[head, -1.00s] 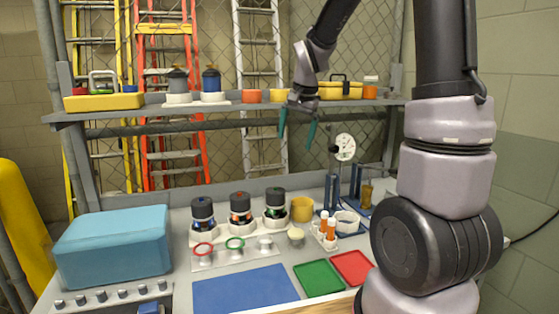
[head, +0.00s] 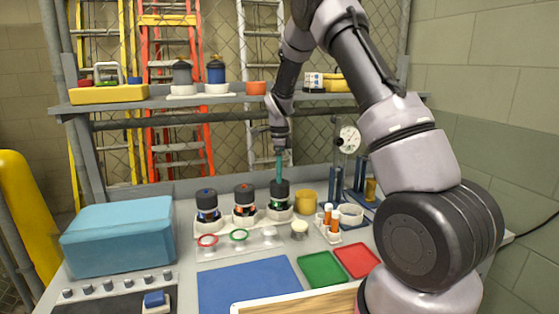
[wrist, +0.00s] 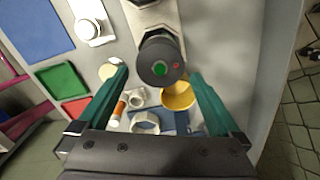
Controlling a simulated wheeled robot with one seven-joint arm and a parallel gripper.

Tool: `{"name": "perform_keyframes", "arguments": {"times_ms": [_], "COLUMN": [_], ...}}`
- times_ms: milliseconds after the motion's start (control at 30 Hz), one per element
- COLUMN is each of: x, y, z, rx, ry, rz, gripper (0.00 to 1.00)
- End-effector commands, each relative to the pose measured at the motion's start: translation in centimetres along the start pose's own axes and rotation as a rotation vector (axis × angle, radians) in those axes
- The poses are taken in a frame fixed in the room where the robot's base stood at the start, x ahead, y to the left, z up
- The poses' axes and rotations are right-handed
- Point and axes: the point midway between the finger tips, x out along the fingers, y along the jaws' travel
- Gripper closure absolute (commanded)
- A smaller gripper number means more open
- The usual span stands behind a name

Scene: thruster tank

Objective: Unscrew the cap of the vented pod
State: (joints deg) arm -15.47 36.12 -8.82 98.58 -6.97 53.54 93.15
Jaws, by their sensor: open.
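I cannot tell from marks which is vented. In the wrist view, the green-marked pod's round black cap (wrist: 160,61) shows a green centre dot and a small red dot. My gripper (head: 279,166) points down just over that pod. In the wrist view my gripper (wrist: 158,76) is open and empty, its teal fingers to either side of the cap with gaps; contact is not seen.
A yellow cup (head: 306,201) stands close right of the green-marked pod. Orange-capped vials (head: 331,218) and blue posts stand farther right. A shelf (head: 150,106) runs behind. The blue mat (head: 247,288) is bare.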

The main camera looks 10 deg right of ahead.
Motion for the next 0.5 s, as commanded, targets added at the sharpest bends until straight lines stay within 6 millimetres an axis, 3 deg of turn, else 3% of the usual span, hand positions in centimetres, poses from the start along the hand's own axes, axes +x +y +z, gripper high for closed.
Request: {"name": "perform_keyframes", "arguments": {"times_ms": [200, 500], "x": [3.7, 5.6], "y": [0.0, 0.0], "z": [0.0, 0.0], "rx": [0.0, 0.0], "ry": [0.0, -0.001], "rz": [0.002, -0.001], "gripper": [0.0, 0.0]}}
